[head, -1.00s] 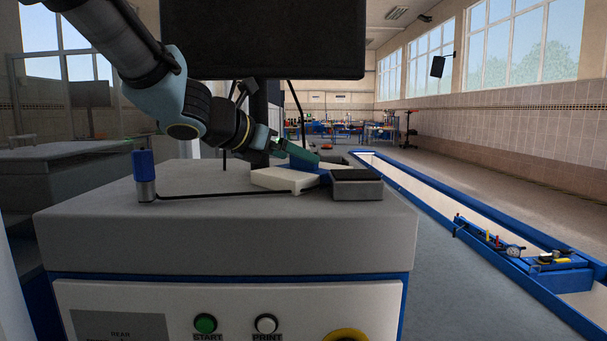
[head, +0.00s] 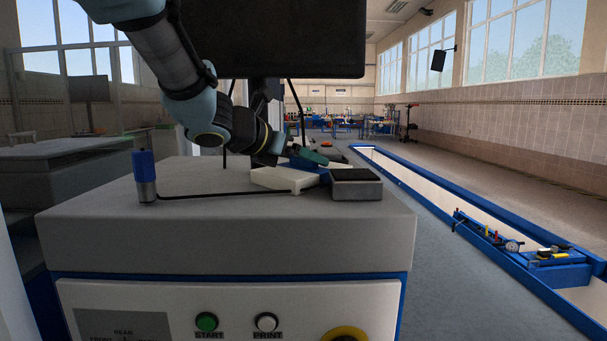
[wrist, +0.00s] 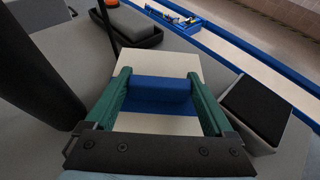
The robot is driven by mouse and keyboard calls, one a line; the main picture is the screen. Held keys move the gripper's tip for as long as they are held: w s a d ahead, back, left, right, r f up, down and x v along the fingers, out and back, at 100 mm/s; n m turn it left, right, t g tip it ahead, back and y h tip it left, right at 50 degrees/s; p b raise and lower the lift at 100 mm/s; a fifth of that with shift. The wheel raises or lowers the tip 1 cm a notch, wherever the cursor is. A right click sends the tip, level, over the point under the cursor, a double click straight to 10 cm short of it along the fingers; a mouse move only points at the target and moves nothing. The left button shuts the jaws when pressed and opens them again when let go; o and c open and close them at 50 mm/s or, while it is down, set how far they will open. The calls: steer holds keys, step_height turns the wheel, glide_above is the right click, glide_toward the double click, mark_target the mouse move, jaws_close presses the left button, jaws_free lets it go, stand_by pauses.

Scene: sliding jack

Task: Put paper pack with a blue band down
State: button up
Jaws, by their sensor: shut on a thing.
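The white paper pack with a blue band (head: 283,178) is low over the top of the grey console, left of a small grey tray; I cannot tell for sure whether it touches the console. In the wrist view the pack (wrist: 155,62) lies between the two green fingers of my gripper (wrist: 157,74), with the blue band crossing it between them. My gripper (head: 306,158) is shut on the pack in the head view, reaching in from the upper left. The pack's underside is hidden.
The grey tray with a black inside (head: 357,190) stands close to the right of the pack. A blue-capped cylinder (head: 145,176) with a thin black rod stands at the left of the console top (head: 230,225).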

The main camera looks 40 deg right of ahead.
jaws_close()
steer(key=shift+r, duration=0.1)
